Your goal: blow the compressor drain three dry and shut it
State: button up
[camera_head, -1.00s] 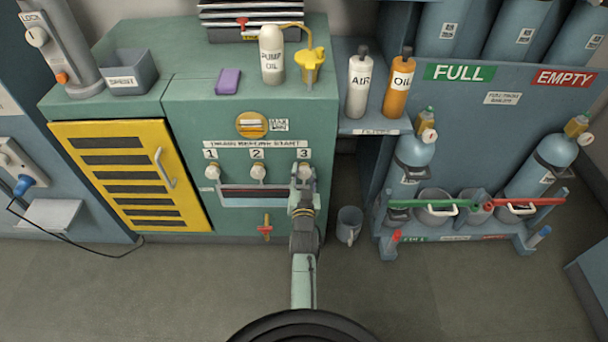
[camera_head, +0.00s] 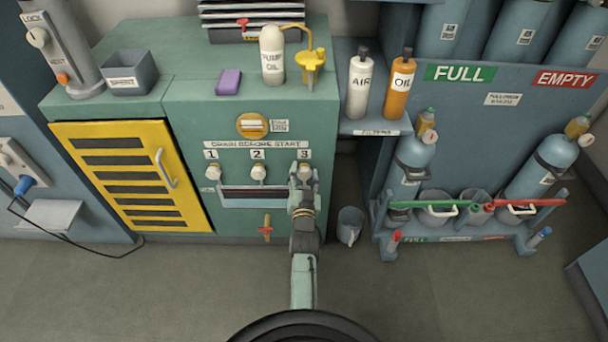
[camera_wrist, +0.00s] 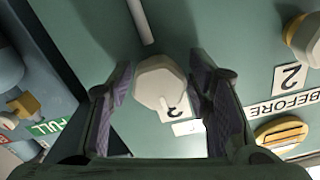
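Drain three is a pale faceted knob (camera_wrist: 160,80) on the green compressor cabinet (camera_head: 185,190); its number 3 label shows partly behind it in the wrist view. My gripper (camera_wrist: 163,78) is open, with one finger on each side of the knob and little space between; contact is hard to tell. In the head view my gripper (camera_head: 303,178) covers much of this knob, below the 3 label (camera_head: 304,155). Drain knobs one (camera_head: 213,172) and two (camera_head: 258,172) are to its left. A trough (camera_head: 240,202) runs below the knobs. Whether water is at drain three cannot be seen.
A red-handled valve (camera_head: 266,228) is low on the cabinet. The cylinder rack (camera_head: 460,130) is further right, and a yellow louvred door (camera_head: 130,175) is left. The floor in front is clear.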

jog(key=shift+o, duration=0.8)
jog(key=shift+f, duration=0.1)
jog(key=shift+s, duration=0.1)
jog(key=shift+s, duration=0.3)
jog(key=s, duration=0.6)
jog(key=shift+s, duration=0.4)
